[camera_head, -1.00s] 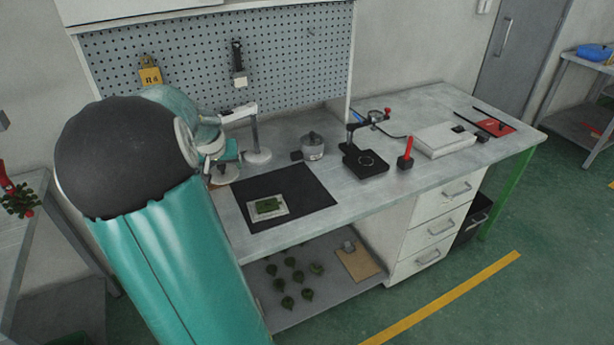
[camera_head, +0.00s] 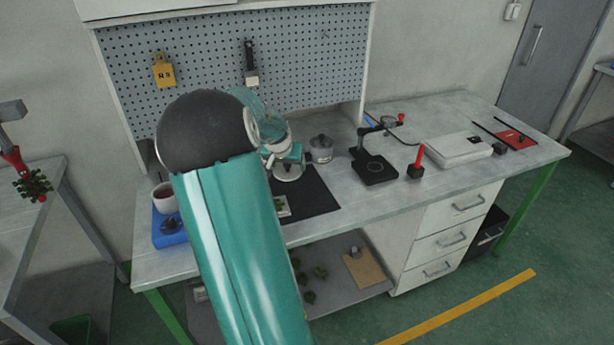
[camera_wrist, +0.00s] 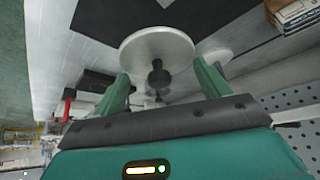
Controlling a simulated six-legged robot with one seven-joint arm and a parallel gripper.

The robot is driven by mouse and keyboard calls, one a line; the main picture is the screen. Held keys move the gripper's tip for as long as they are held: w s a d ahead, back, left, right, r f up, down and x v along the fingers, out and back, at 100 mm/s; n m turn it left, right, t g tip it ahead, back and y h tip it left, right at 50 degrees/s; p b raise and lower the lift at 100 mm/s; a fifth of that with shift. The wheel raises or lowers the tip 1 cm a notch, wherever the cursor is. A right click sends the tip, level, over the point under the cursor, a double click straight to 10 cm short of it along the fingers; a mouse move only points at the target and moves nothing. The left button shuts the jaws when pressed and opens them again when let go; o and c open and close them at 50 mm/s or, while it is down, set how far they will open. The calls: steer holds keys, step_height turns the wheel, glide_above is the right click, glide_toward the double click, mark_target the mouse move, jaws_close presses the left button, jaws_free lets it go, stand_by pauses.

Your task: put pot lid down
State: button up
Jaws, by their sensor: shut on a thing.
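The pot lid (camera_wrist: 150,50) is a round pale grey disc with a black knob, in the wrist view. It lies between the two green fingers of my gripper (camera_wrist: 162,85), which is shut on it. In the head view the lid (camera_head: 289,173) shows partly below my gripper (camera_head: 282,158), over or near the dark mat's back left part. I cannot tell whether it touches the surface. An open pot (camera_head: 165,196) with reddish-brown content stands on a blue unit (camera_head: 170,237) at the bench's left end. My arm hides part of the mat and bench.
A grey pot (camera_head: 321,149) stands just right of my gripper. The dark mat (camera_head: 312,190) carries a small tray with green pieces, partly hidden. A black stand (camera_head: 374,168) and a red-handled tool (camera_head: 416,162) are farther right. The bench front is clear right of the mat.

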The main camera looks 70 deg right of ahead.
steer(key=w+d+f, duration=0.1)
steer(key=d+f, duration=0.2)
steer(key=d, duration=0.1)
steer(key=w+d+f, duration=0.1)
steer(key=d+f, duration=0.2)
steer(key=d, duration=0.1)
steer(key=w+d+f, duration=0.1)
steer(key=d+f, duration=0.2)
steer(key=d, duration=0.1)
steer(key=shift+d+f, duration=0.25)
steer(key=shift+d, duration=0.15)
steer(key=shift+d+f, duration=0.2)
steer(key=shift+f, duration=0.1)
steer(key=shift+w+f, duration=0.1)
steer(key=shift+f, duration=1.35)
steer(key=o, duration=1)
steer(key=shift+f, duration=0.1)
